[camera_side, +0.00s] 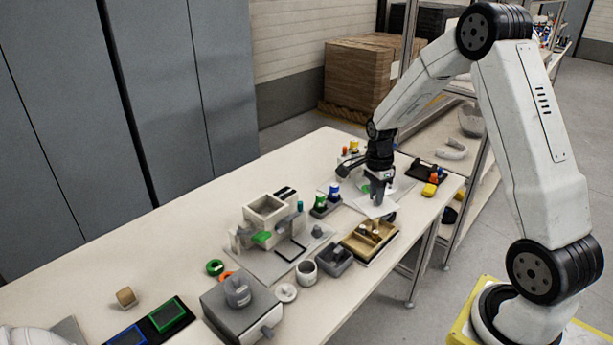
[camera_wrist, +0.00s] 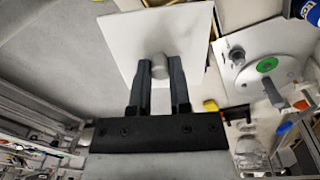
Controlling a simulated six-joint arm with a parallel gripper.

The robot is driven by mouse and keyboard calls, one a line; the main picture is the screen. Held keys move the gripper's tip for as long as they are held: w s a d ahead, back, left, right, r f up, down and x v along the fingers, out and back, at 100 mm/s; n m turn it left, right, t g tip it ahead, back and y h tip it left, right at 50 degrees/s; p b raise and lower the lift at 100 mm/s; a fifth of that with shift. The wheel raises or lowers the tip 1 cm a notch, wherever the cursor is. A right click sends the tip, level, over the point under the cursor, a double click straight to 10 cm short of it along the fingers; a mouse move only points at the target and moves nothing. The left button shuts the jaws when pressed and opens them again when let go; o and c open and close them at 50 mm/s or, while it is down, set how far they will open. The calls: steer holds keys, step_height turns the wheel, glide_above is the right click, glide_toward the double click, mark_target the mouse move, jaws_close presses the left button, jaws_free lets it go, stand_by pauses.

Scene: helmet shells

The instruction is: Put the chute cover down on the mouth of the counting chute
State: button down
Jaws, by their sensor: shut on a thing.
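The chute cover (camera_wrist: 130,48) is a flat white square plate with a round grey knob (camera_wrist: 160,66). My gripper (camera_wrist: 160,72) is shut on this knob, with a finger on each side. In the side view my gripper (camera_side: 379,193) points down and the cover (camera_side: 370,209) hangs under it, near the right part of the table. A cream open-topped square box (camera_side: 267,206), which looks like the counting chute, stands left of my gripper on a grey base plate. Its top opening is uncovered. The cover is apart from it.
A holder with green-topped and blue-topped items (camera_side: 326,200) stands between the box and my gripper. A wooden tray (camera_side: 368,240), a dark grey bin (camera_side: 335,261) and a grey block (camera_side: 240,308) stand nearer the front edge. The table's back left is clear.

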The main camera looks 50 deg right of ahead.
steer(key=shift+s+a+r, duration=0.2)
steer(key=shift+s+r, duration=0.05)
steer(key=shift+s, duration=0.25)
stand_by(0.4)
steer(key=w+a+r+n, duration=0.2)
steer(key=w+a+r, duration=0.3)
steer(key=a, duration=0.3)
steer(key=w+a+r+n, duration=0.2)
steer(key=w+a+r, duration=0.35)
steer(key=a, duration=0.35)
steer(key=w+f, duration=1)
steer(key=w, duration=0.4)
steer(key=shift+d+f+t, duration=0.15)
steer(key=shift+d+t, duration=0.25)
steer(key=shift+d, duration=0.05)
steer(key=shift+f, duration=0.1)
